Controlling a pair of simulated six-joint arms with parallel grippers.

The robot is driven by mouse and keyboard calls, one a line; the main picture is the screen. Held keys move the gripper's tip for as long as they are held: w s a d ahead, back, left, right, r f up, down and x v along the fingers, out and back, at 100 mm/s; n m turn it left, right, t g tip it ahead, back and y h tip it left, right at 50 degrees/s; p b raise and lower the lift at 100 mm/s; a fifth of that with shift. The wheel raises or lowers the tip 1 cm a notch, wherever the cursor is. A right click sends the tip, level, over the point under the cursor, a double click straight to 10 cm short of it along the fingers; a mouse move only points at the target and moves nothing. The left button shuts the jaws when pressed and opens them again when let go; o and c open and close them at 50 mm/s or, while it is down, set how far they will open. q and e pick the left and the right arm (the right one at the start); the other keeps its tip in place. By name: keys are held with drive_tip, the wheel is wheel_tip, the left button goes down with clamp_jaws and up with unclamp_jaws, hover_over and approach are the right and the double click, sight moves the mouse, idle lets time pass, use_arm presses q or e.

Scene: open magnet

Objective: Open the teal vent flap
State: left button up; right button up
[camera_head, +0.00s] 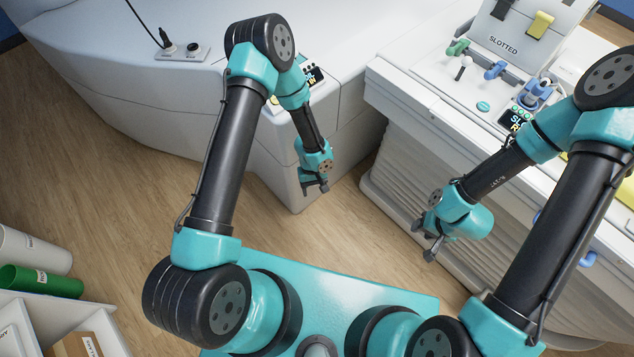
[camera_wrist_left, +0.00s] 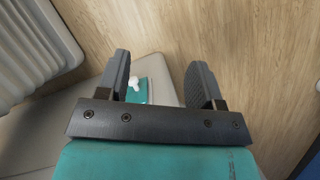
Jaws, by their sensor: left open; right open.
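A small teal panel with a white knob (camera_wrist_left: 141,92), which looks like the vent flap, sits on a pale surface in the left wrist view. It shows between my left fingers, beyond their tips, and is partly hidden by the gripper body. I cannot tell how far its flap stands open, and I cannot make it out in the head view. My left gripper (camera_head: 316,186) is open and empty, in front of the white housing's corner; its fingers show in the left wrist view (camera_wrist_left: 160,80). My right gripper (camera_head: 432,250) hangs empty beside the ribbed bench side.
The white housing (camera_head: 120,60) fills the upper left, with a socket plate (camera_head: 183,52) on top. A white bench (camera_head: 420,85) with coloured handles and a "SLOTTED" board (camera_head: 503,45) stands right. A shelf with a green roll (camera_head: 40,281) is lower left. Wooden floor lies between.

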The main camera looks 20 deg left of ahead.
use_arm(q)
drive_tip(key=w+d+f+n+t+y, duration=0.2)
drive_tip(key=w+f+y, duration=0.1)
drive_tip(key=w, duration=0.3)
drive_tip(key=w+d+f+n+t+y, duration=0.1)
drive_tip(key=w+d+f+n+y, duration=0.2)
drive_tip(key=w, duration=0.4)
drive_tip(key=shift+w+d+t+y, duration=0.2)
drive_tip(key=shift+w+t+y, duration=0.15)
drive_tip(key=shift+y, duration=0.25)
drive_tip(key=shift+f, duration=0.1)
drive_tip(key=x, duration=1.7)
drive_tip(key=shift+a+f, duration=0.1)
drive_tip(key=shift+f, duration=0.15)
drive_tip(key=shift+c, duration=0.3)
clamp_jaws()
